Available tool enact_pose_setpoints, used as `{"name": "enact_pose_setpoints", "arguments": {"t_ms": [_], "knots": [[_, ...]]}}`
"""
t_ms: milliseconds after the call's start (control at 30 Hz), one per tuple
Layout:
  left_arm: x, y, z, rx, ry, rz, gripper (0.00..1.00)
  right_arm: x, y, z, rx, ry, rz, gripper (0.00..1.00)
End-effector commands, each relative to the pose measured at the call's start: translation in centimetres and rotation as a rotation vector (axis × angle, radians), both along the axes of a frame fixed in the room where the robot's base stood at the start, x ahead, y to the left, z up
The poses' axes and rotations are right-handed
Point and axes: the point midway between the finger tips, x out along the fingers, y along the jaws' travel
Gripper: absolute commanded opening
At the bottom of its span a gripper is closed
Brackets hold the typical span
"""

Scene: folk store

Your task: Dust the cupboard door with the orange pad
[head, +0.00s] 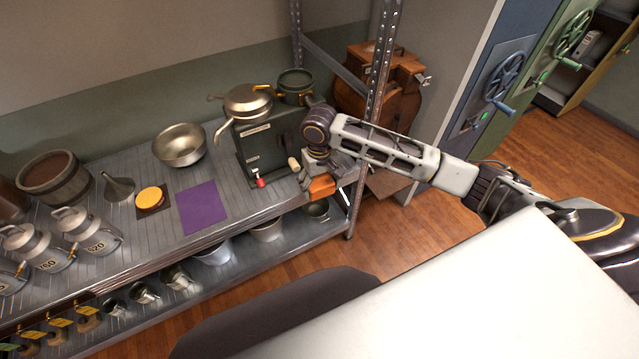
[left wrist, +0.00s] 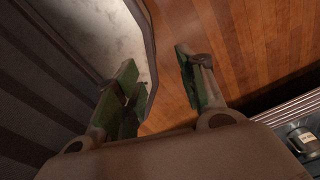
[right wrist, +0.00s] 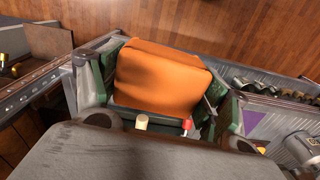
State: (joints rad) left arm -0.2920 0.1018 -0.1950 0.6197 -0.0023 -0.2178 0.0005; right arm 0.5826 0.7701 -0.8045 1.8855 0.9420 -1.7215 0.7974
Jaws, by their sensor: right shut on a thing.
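The orange pad (head: 322,187) is a thick, soft-looking block. My right gripper (head: 320,170) is shut on it, in front of the dark green box at the shelf's right end. In the right wrist view the pad (right wrist: 162,75) fills the space between the fingers. Tall blue (head: 497,85) and green (head: 555,65) doors with handwheels stand at the right, apart from the pad. I cannot tell which surface is the cupboard door. My left gripper (left wrist: 158,88) is open and empty in the left wrist view, above the wooden floor; it is outside the head view.
The metal shelf (head: 120,235) holds a dark green box (head: 262,152) with red and cream knobs, pans, a metal bowl (head: 180,146), a purple cloth (head: 203,207) and several canisters. A perforated post (head: 378,75) rises beside my right arm. Wooden floor (head: 400,245) lies clear in front.

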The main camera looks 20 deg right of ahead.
Motion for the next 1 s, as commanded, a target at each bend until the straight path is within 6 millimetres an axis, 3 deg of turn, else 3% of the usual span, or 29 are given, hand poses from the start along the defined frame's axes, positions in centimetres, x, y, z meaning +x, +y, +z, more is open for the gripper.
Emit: {"name": "enact_pose_setpoints", "arguments": {"t_ms": [467, 833, 1000], "knots": [[-0.2, -1.4, 4.0, -0.015, 0.003, 0.001, 0.4, 0.0, 0.0, 4.0, 0.0, 0.0, 0.0, 0.56], [-0.9, -2.9, 5.0, -0.031, 0.011, 0.002, 0.4, -0.1, -0.1, 5.1, -0.001, -0.037, 0.002, 0.56], [-0.9, -2.5, 4.9, -0.026, 0.011, 0.003, 0.4, -0.2, -0.3, 7.9, -0.001, -0.067, 0.002, 0.56]]}}
